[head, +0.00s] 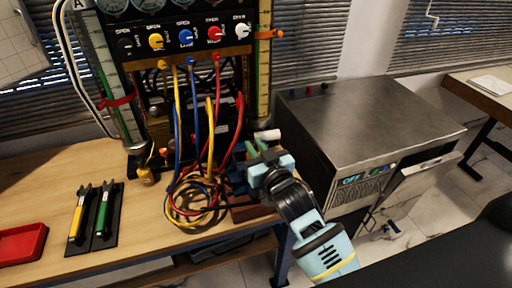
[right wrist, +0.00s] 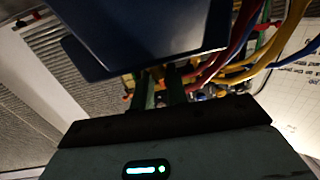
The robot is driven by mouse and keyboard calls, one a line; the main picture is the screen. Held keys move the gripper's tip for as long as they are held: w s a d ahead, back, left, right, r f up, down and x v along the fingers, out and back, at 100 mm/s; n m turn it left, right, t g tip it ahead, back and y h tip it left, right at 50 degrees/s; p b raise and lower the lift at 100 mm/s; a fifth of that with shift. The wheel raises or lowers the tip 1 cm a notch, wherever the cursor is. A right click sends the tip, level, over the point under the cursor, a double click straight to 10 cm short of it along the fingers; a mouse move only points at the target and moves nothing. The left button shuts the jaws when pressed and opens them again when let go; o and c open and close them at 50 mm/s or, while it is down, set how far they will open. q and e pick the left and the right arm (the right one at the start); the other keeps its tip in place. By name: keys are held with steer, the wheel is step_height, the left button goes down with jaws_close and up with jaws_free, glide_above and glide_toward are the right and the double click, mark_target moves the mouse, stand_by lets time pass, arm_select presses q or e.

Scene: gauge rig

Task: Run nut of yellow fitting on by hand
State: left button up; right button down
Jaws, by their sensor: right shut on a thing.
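My right gripper (head: 257,148) reaches in from the lower right in the head view, at the right end of the bench beside the hoses. Its green fingers are shut on a small part mostly hidden by them. In the right wrist view, the gripper (right wrist: 161,78) shows a yellowish bit around its fingertips, likely the yellow fitting; the nut cannot be made out. Yellow hoses (head: 211,135) hang from the gauge panel (head: 180,40) and coil on the bench among red and blue ones. My left gripper is not in view.
A metal machine (head: 365,130) stands right of the gripper. A dark block (right wrist: 145,40) fills the top of the right wrist view, close above the fingers. Yellow and green pliers-like tools (head: 103,210) and a red tray (head: 22,242) lie at the left of the bench (head: 150,255).

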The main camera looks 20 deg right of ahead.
steer(key=c, duration=1.4)
jaws_free()
steer(key=s, duration=0.5)
steer(key=s+d, duration=0.1)
steer(key=s, duration=0.1)
steer(key=shift+s+b, duration=0.4)
steer(key=shift+r, duration=0.1)
